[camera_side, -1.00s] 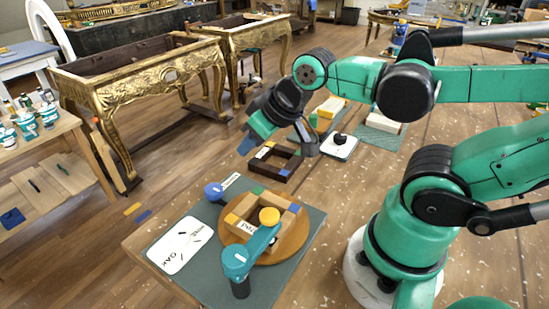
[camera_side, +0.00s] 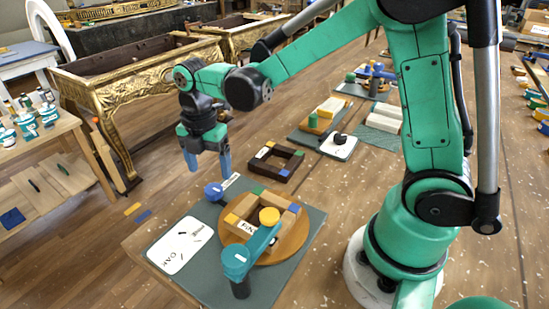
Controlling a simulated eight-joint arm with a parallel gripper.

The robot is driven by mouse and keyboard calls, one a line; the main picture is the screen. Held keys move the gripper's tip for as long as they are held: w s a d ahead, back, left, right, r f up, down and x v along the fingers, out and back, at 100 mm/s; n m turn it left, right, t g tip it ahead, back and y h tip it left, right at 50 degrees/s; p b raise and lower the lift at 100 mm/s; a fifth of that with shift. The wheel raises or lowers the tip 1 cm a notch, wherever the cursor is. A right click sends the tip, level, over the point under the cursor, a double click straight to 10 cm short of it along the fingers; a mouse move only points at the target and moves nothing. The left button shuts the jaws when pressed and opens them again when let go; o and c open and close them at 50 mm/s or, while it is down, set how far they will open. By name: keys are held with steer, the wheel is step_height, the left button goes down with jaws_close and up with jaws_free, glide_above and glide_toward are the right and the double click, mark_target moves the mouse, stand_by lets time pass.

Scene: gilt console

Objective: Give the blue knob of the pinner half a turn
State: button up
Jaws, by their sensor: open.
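The blue knob (camera_side: 214,191) sits at the far left edge of the grey-green mat (camera_side: 300,238), beside a small white label. My gripper (camera_side: 209,168) points down with its blue fingers apart and empty. In the picture it is just above the blue knob; the exact height and gap I cannot tell. A light wooden frame (camera_side: 236,212) with coloured corners lies on a round wooden turntable (camera_side: 293,243). A teal arm (camera_side: 262,243) with a yellow knob (camera_side: 269,216) reaches over the frame from a dark post. How the blue knob joins the rest is hard to see.
A white card marked OAK (camera_side: 180,245) lies on the mat's left. Behind are a dark frame (camera_side: 276,162), a white plate with a black knob (camera_side: 338,147), and pale blocks (camera_side: 384,117). Gilt console tables (camera_side: 115,85) stand on the floor behind the bench.

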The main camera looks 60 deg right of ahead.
mark_target(213, 187)
steer(key=shift+f, duration=2.5)
jaws_close()
